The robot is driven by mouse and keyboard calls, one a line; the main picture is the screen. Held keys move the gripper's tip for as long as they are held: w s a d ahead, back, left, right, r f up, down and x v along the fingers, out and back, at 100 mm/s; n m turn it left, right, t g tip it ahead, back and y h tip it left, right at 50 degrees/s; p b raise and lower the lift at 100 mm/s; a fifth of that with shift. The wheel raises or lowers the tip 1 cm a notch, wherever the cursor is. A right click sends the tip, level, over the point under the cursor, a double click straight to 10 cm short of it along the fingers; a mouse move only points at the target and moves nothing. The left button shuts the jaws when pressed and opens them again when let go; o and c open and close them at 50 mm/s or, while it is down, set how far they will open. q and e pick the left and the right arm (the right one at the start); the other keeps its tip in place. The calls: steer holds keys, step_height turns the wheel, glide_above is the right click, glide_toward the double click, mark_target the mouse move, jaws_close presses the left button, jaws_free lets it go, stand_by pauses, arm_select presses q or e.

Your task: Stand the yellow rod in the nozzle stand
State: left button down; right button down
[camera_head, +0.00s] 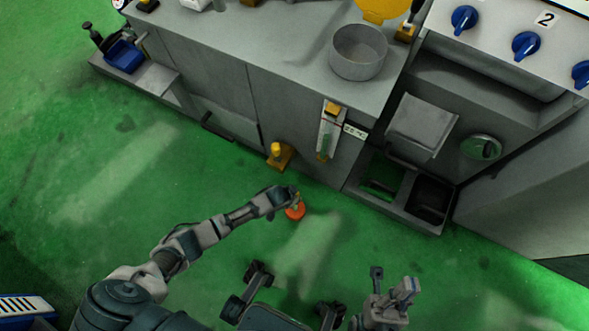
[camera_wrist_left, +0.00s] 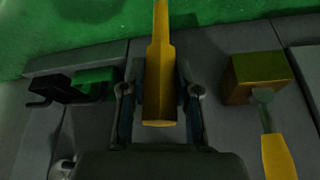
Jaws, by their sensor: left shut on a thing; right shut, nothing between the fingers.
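The yellow rod (camera_wrist_left: 160,85) lies between the two fingers of my left gripper (camera_wrist_left: 160,108) in the left wrist view, its thick end towards the camera and its thinner part running out of the top of the picture. In the head view my left gripper (camera_head: 291,198) is shut above the green floor, with an orange-red round piece (camera_head: 295,212) just below it; I cannot tell whether that piece belongs to the rod. My right gripper (camera_head: 408,289) is shut and empty at the lower right. No nozzle stand can be made out for certain.
A grey machine (camera_head: 222,85) fills the back, with a yellow fitting (camera_head: 280,156) low on its front and a round metal pot (camera_head: 358,55) on top. The left wrist view shows a yellow block (camera_wrist_left: 258,75) at right and a green piece (camera_wrist_left: 95,82) at left. The floor in front is open.

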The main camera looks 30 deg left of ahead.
arm_select(q)
steer(key=shift+f, duration=0.4)
steer(key=c, duration=0.8)
jaws_free()
steer(key=shift+o, duration=0.2)
steer(key=shift+s+r, duration=0.1)
steer(key=shift+r, duration=0.1)
steer(key=v, duration=1.1)
steer(key=shift+r, duration=0.2)
steer(key=shift+s, duration=0.1)
